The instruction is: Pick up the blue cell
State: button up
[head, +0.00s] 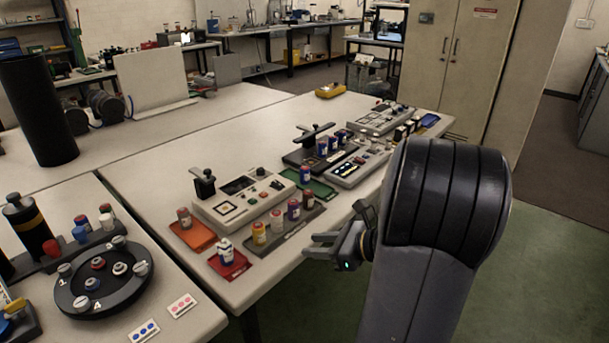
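Several small cells stand on the table, and more than one has blue on it. A blue cell with a reddish top (305,174) stands upright on a green tray (318,190). Several more blue cells (322,147) stand in a black holder (299,157) behind it. A white and dark blue cell (226,251) stands on a red tray (228,267). I cannot tell which one the task names. My gripper (312,245) is at the table's front edge, pointing left, apart from all cells. Its two fingers look parted, with nothing between them.
A grey tray (300,224) holds several coloured cells nearest my gripper. A beige device (240,202) with a black lever stands behind it, an orange tray (193,234) to its left. A black round carousel (100,300) is at lower left. Bare tabletop lies behind the devices.

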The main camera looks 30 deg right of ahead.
aim_at(303, 170)
jog(key=i+l+u, duration=0.1)
jog(key=l, duration=0.25)
jog(key=i+l+u, duration=0.1)
jog(key=l, duration=0.25)
jog(key=i+l+u, duration=0.1)
jog(key=i+l, duration=0.15)
jog(key=l, duration=0.15)
jog(key=i+l+u, duration=0.15)
jog(key=l, duration=0.2)
jog(key=l+u, duration=0.1)
jog(key=l, duration=0.3)
jog(key=i, duration=0.05)
